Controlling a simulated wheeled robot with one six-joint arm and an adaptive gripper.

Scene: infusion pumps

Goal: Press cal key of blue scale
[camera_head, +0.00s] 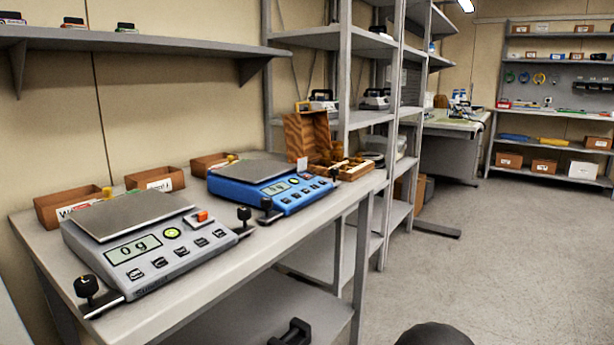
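The blue scale (268,186) stands upright on the grey bench, right of a grey scale (150,238). It has a flat metal pan (252,168) on top and a small lit display (275,188). The pan is empty. My gripper is not clearly in view.
Black levelling feet (244,215) stick out between the scales. Brown bins (155,178) line the wall behind. A shelf (130,42) overhangs the bench. The floor at right (520,260) is free.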

